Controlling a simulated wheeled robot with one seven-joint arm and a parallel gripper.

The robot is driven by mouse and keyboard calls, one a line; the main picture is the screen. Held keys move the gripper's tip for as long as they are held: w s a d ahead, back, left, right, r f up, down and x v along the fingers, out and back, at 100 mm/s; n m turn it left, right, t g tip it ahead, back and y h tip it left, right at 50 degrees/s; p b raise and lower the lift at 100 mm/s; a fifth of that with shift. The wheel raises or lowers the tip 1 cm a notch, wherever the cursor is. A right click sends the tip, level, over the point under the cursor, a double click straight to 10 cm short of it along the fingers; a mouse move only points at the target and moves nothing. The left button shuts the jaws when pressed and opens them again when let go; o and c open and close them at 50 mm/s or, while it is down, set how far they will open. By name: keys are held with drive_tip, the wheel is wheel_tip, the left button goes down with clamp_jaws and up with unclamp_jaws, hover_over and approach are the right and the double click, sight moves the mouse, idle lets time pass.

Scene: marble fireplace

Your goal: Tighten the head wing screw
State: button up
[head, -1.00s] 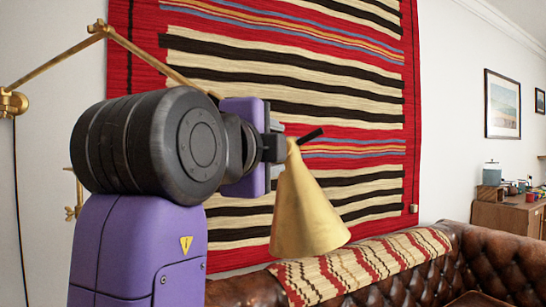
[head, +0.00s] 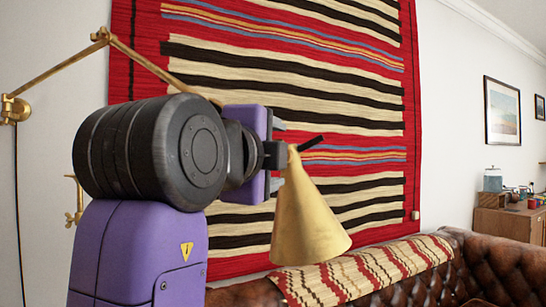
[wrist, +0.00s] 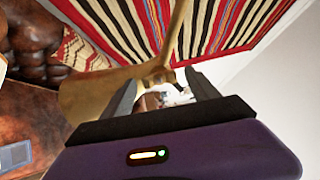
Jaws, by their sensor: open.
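A brass wall lamp has a jointed arm (head: 60,67) and a conical shade (head: 310,220). The shade also shows in the wrist view (wrist: 92,95), left of my fingers. A dark handle-like bar (head: 310,143) sticks out at the shade's top. My gripper (head: 280,145) is beside the shade's top in the head view and partly hides the head joint. In the wrist view my gripper (wrist: 160,76) is open, its fingers apart around the area just below the brass neck (wrist: 160,70). I cannot clearly make out the head wing screw or any contact with it.
A striped rug (head: 290,90) hangs on the wall behind the lamp. A brown leather sofa (head: 430,275) with a striped throw (head: 365,272) stands below. A wooden cabinet (head: 510,222) is at the far right. The space right of the shade looks free.

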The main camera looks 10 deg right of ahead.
drive_tip(key=v, duration=0.7)
drive_tip(key=shift+s, duration=0.3)
drive_tip(key=shift+a, duration=0.1)
